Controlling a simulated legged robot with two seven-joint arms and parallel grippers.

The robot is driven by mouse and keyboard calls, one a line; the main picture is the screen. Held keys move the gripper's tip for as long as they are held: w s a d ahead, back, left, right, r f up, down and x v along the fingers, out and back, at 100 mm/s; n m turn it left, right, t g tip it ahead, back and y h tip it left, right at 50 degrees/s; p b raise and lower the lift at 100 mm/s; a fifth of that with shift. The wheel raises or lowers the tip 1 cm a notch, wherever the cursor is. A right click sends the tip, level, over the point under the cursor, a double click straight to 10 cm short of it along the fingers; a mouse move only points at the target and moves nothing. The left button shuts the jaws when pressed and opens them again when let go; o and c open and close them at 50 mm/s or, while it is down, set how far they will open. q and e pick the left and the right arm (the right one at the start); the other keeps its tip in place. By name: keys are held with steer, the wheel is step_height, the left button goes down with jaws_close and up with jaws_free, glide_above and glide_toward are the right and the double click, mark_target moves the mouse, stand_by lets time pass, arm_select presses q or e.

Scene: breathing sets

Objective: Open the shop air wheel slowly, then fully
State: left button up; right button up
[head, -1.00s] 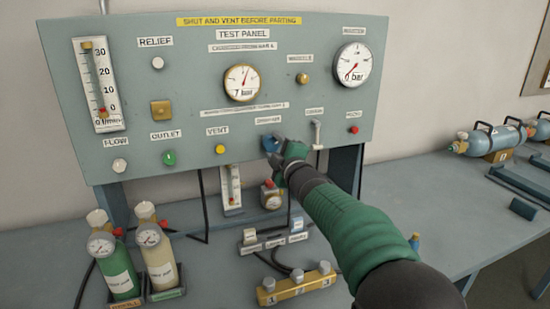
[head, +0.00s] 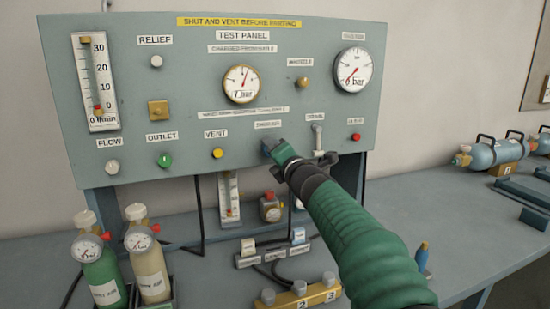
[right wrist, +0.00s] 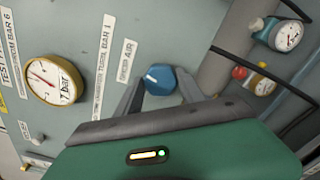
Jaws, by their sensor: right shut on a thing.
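The shop air wheel is a small blue faceted knob (head: 267,146) low on the test panel, under a small label. In the right wrist view the blue wheel (right wrist: 160,79) sits between my two grey fingers. My right gripper (head: 274,150) is shut on it, and the fingers hide its sides. The green body of my right gripper also shows across the bottom of the wrist view. My left gripper is not in view. The gauge (head: 242,84) above the wheel reads about 7 bar. The larger right gauge (head: 353,69) has its needle near the low end.
The grey panel (head: 130,60) also carries a flow tube (head: 97,85), a yellow vent button (head: 217,153), a green outlet (head: 165,160) and a small lever (head: 317,137) close right of my wrist. Two small cylinders (head: 102,275) and a brass manifold (head: 300,297) stand below on the bench.

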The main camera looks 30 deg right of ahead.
steer(key=shift+w+f+n+b, duration=0.1)
steer(key=shift+f+n+b, duration=0.3)
steer(key=shift+n, duration=0.8)
steer(key=o, duration=1.4)
steer(key=shift+r, duration=0.1)
steer(key=shift+c, duration=0.2)
steer(key=shift+r, duration=0.15)
